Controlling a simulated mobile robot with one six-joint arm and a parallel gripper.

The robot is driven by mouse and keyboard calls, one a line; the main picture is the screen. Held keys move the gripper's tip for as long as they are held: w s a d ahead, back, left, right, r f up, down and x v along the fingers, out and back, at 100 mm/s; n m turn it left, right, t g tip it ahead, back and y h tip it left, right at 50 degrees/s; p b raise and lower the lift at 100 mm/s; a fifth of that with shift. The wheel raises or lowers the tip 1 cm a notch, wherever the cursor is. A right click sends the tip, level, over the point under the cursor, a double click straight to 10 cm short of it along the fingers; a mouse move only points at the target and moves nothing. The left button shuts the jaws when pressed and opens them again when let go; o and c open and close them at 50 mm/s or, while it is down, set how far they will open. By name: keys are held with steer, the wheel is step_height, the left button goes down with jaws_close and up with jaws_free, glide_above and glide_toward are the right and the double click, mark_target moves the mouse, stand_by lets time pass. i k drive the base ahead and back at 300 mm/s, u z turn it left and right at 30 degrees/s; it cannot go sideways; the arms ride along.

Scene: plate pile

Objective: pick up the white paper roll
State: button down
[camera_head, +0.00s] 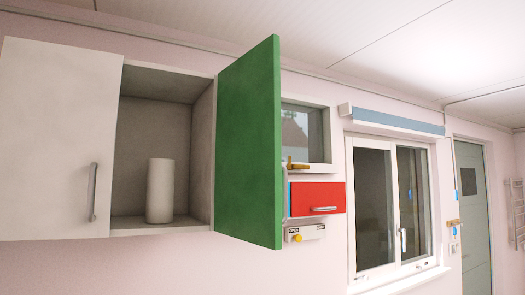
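The white paper roll (160,191) stands upright on the bottom shelf of an open wall cabinet (153,225).
A green cabinet door (248,144) stands swung open on the right of the opening and sticks out. A closed white door (58,140) with a metal handle covers the left. A red box (318,198) and windows (390,205) are further right.

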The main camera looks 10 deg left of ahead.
mark_target(160, 194)
steer(key=u, duration=1.1)
steer(key=k, duration=0.1)
steer(key=u, duration=2.7)
steer(key=k, duration=1.95)
steer(key=z, duration=1.6)
steer(key=i, duration=1)
steer(key=u, duration=0.1)
